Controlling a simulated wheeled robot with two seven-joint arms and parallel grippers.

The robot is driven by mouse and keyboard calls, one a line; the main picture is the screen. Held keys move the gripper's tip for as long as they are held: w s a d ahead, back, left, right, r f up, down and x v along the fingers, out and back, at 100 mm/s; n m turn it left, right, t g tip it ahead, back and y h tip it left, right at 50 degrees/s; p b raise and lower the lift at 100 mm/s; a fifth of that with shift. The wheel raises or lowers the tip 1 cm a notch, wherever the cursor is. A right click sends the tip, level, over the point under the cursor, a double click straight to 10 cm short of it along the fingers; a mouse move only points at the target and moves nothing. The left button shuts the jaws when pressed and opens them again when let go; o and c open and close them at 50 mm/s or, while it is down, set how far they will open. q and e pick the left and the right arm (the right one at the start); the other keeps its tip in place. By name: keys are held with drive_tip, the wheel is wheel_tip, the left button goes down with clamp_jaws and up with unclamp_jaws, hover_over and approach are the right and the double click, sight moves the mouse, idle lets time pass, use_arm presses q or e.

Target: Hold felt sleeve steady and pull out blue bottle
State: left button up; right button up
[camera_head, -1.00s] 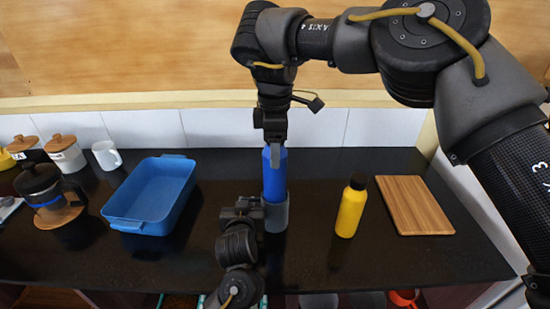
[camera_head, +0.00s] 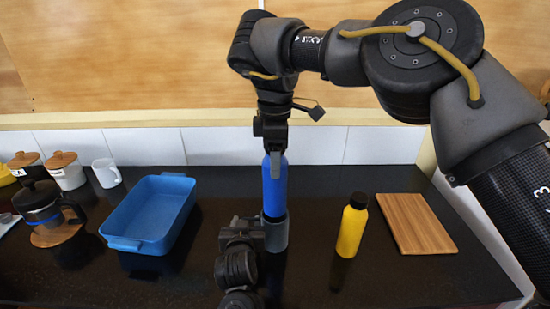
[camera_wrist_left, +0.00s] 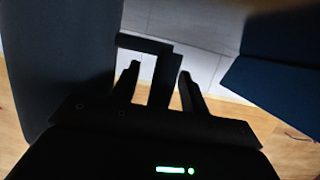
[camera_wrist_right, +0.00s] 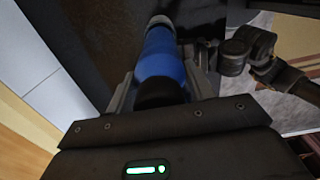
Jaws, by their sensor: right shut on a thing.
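The blue bottle (camera_head: 275,188) stands upright on the dark counter, its lower part inside the grey felt sleeve (camera_head: 276,236). My right gripper (camera_head: 273,150) comes down from above and is shut on the bottle's upper end. The right wrist view shows the blue body (camera_wrist_right: 162,62) between the fingers, with the dark cap nearest the camera. My left gripper (camera_head: 255,228) is low at the sleeve's left side. In the left wrist view its fingers (camera_wrist_left: 160,80) are apart, with a dark bar between them. Whether they touch the sleeve is hidden.
A blue tray (camera_head: 122,243) lies to the left. A yellow bottle (camera_head: 351,228) stands to the right, beside a wooden board (camera_head: 416,222). A coffee press (camera_head: 40,205), canisters (camera_head: 67,172) and a white mug (camera_head: 106,172) are at far left. The tiled wall (camera_head: 330,145) is behind.

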use_arm(q)
drive_tip(key=shift+v, duration=3.7)
drive_tip(key=shift+s, duration=0.1)
